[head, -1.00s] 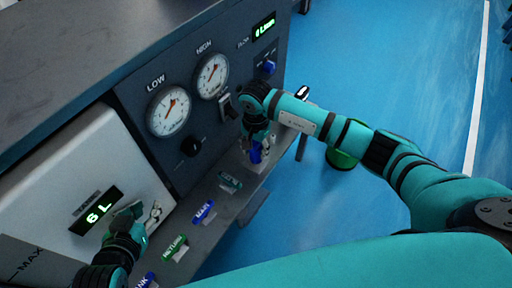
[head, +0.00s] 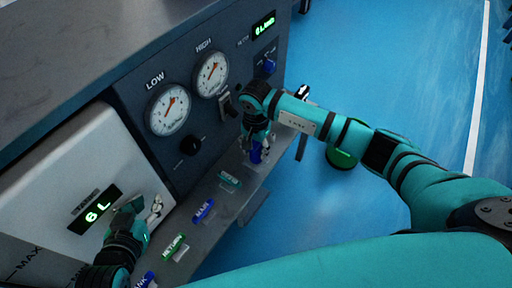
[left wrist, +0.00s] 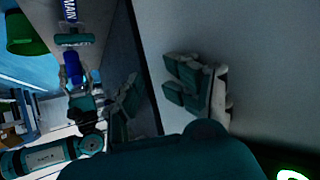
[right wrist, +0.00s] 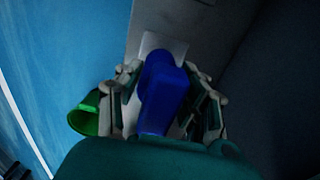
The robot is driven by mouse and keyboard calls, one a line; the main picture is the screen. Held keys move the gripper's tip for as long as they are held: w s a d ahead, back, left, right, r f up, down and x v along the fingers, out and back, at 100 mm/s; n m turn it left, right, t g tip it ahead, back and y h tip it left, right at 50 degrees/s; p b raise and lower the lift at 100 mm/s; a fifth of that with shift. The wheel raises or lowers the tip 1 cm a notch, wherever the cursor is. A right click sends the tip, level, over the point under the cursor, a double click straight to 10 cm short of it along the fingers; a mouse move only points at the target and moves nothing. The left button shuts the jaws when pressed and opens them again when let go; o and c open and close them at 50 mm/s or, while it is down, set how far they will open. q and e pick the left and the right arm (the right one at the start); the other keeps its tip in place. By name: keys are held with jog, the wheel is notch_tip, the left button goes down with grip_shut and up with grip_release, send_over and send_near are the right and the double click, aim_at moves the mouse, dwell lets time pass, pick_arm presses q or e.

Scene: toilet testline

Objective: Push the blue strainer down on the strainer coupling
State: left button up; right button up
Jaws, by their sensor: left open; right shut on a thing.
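The blue strainer (head: 255,154) stands near the far end of the grey ledge below the gauge panel. It fills the middle of the right wrist view (right wrist: 163,92), over a pale square plate (right wrist: 160,45). My right gripper (head: 258,146) comes down on it from above and is shut on it, with fingers on both sides in the right wrist view. The strainer coupling itself is hidden beneath the strainer, so I cannot tell how deep it sits. My left gripper (head: 142,208) is open and empty in front of the white tank panel. The strainer also shows in the left wrist view (left wrist: 71,67).
The ledge (head: 228,200) carries labels, including blue MAIN (head: 203,210) and green RETURN (head: 173,246). A green bucket (head: 342,158) stands on the open blue floor.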

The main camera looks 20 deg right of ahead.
pick_arm(q)
jog(key=shift+w+d+r+t, duration=0.45)
jog(key=shift+w+r+t, duration=0.2)
jog(key=shift+r, duration=0.2)
pick_arm(e)
jog(key=shift+f, duration=0.3)
jog(key=o, duration=1.3)
